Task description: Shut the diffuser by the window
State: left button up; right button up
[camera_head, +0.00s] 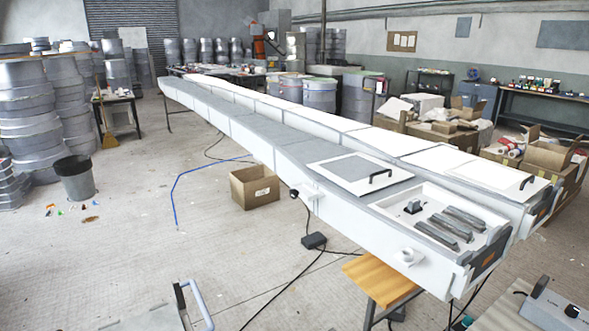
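I cannot make out a window, and nothing in view is clearly a diffuser. Two long white and grey mould-like bodies run side by side from the back to the right front. On the nearer body (290,140), a square white panel (345,170) with a black handle (380,176) lies flat. In front of it is an open shallow compartment (408,190) holding several grey bars (450,224) and a small dark block (413,206). The farther body has a similar panel (490,172) with a black handle (527,182). Neither of my grippers is in view.
A cardboard box (254,187) and cables lie on the floor beside the nearer body. A wooden stool (375,278) stands under its front end. A blue handle (197,303) is at the lower left, a control box (556,308) at the lower right.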

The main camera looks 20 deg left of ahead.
aim_at(360, 174)
jog(key=u, duration=0.3)
jog(key=i+j+z, duration=0.25)
jog(key=i+j, duration=0.55)
jog(key=i, duration=0.45)
jog(key=i+j+z, duration=0.25)
jog(key=i+j, duration=0.95)
jog(key=j, duration=0.15)
jog(key=i+j, duration=0.15)
jog(key=j+u, duration=0.05)
jog(key=j, duration=0.05)
